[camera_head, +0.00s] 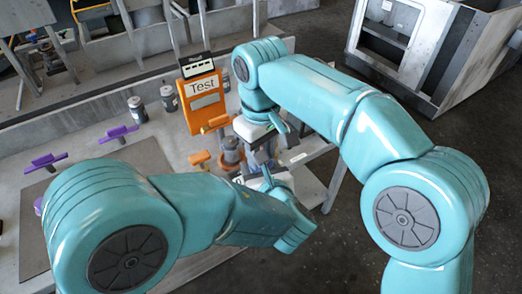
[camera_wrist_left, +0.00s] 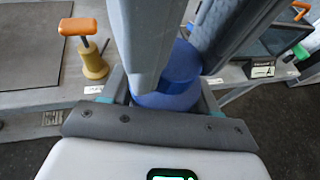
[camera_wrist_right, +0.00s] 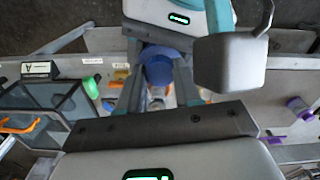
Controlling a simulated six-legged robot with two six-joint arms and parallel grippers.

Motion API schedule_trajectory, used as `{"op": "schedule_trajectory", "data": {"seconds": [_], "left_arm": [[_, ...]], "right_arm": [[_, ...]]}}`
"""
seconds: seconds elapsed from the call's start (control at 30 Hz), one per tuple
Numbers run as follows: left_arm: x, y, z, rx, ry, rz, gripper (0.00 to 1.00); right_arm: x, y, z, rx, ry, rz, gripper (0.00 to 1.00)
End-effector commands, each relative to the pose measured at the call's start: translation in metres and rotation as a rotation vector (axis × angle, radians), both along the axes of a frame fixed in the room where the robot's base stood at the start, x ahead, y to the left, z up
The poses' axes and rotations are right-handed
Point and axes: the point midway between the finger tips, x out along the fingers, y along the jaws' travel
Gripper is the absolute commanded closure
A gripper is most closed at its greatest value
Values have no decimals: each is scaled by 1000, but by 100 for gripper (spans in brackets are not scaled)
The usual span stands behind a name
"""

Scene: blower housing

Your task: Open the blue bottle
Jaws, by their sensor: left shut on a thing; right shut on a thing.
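The blue bottle (camera_wrist_left: 163,101) shows between the fingers of my left gripper (camera_wrist_left: 162,88) in the left wrist view, and the gripper is shut on it. Large grey fingers of the other gripper cover part of it from above. In the right wrist view a blue round part of the bottle (camera_wrist_right: 158,70) sits between the fingers of my right gripper (camera_wrist_right: 159,74), which is shut on it. I cannot tell the cap from the body. In the head view my two grippers meet close together near the bench's right edge, and the bottle is hidden there.
An orange Test board (camera_head: 203,98) stands on the grey bench. An orange-handled tool (camera_wrist_left: 88,50) stands near my left gripper. A grey cabinet (camera_head: 425,40) stands back right; the floor between is clear.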

Motion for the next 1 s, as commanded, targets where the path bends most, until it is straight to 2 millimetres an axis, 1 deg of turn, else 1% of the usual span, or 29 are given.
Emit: {"op": "schedule_trajectory", "data": {"seconds": [0.03, 0.07, 0.1, 0.13, 0.37, 0.47, 0.63, 0.73, 0.77, 0.8, 0.9, 0.97, 1.0], "left_arm": [[0, 0, 0, 0, -1, -1, 100], [0, 0, 0, 0, -1, -1, 100], [0, 0, 0, 0, -1, -1, 100], [0, 0, 0, 0, -1, -1, 100], [0, -1, 1, 0, -1, -2, 100], [0, -1, 0, 0, -1, -2, 100], [0, 0, 0, 0, -1, -1, 100], [0, 0, 0, 0, -1, -1, 100], [0, 0, 0, 0, -1, -1, 100], [0, 0, 0, 0, -1, 0, 100], [0, 0, 0, 0, -1, 0, 100], [0, 0, 0, 0, -1, 0, 100], [0, 0, 0, 0, -1, 0, 100]], "right_arm": [[0, 1, 0, 1, 1, 0, 100], [0, 1, 0, 1, 1, 0, 56], [0, 1, 0, 1, 1, -1, 43], [0, 0, 0, 1, 1, -1, 41], [-1, 1, 1, 1, 2, -1, 41], [0, 1, 11, 3, 0, -2, 41], [0, 1, 35, 3, -2, -1, 41], [0, 1, 43, 1, 0, -1, 41], [0, 1, 44, 1, 1, -1, 44], [-1, 1, 45, 0, 1, -5, 44], [-1, 0, 45, -2, 6, -65, 44], [-3, -1, 46, -8, 11, -148, 44], [-4, -3, 48, -13, 15, -222, 44]]}}
